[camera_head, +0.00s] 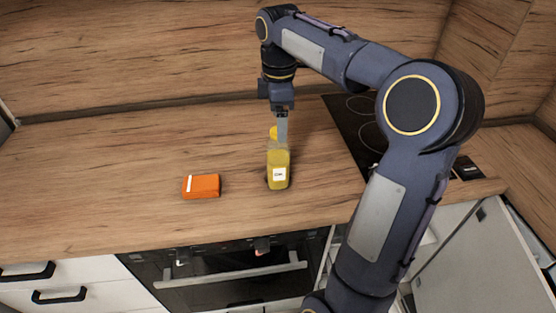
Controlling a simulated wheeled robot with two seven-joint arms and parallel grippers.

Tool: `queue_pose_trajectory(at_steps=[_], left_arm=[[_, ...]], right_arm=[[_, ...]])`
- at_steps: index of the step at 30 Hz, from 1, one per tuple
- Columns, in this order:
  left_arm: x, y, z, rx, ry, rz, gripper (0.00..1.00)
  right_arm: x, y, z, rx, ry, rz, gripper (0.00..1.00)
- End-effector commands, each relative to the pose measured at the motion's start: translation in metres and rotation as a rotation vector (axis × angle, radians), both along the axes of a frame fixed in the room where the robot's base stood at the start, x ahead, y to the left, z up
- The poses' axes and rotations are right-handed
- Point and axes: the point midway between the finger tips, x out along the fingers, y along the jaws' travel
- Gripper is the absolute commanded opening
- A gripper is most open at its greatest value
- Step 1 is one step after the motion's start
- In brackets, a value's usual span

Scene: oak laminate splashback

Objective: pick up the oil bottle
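The oil bottle (278,163) stands upright on the wooden counter, right of the picture's middle line of the worktop. It holds yellow oil, with a white label on its front and a yellow cap. My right gripper (281,129) points down from above at the bottle's neck. One grey finger shows just right of the cap and overlaps the bottle's top. The other finger is not clearly visible, so I cannot tell whether the gripper touches or grips the bottle. My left gripper is not in view.
An orange box (201,187) lies on the counter left of the bottle. A black cooktop (350,124) is to the right, partly behind my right arm. An oven (225,277) is below the front edge. The counter's left part is clear.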

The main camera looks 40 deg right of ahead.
Motion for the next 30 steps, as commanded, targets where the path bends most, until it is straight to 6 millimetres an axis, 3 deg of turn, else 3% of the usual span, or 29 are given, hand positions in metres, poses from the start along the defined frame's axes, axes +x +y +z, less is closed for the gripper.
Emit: queue_pose_trajectory(at_steps=[15,24,30], left_arm=[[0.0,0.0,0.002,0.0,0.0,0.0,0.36],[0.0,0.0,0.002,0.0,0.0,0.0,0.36],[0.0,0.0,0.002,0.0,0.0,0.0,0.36]], right_arm=[[0.001,0.001,-0.067,0.002,0.001,-0.001,0.82],[0.002,0.001,-0.073,0.001,-0.002,-0.002,0.82],[0.002,0.001,-0.072,0.001,-0.002,-0.002,0.57]])
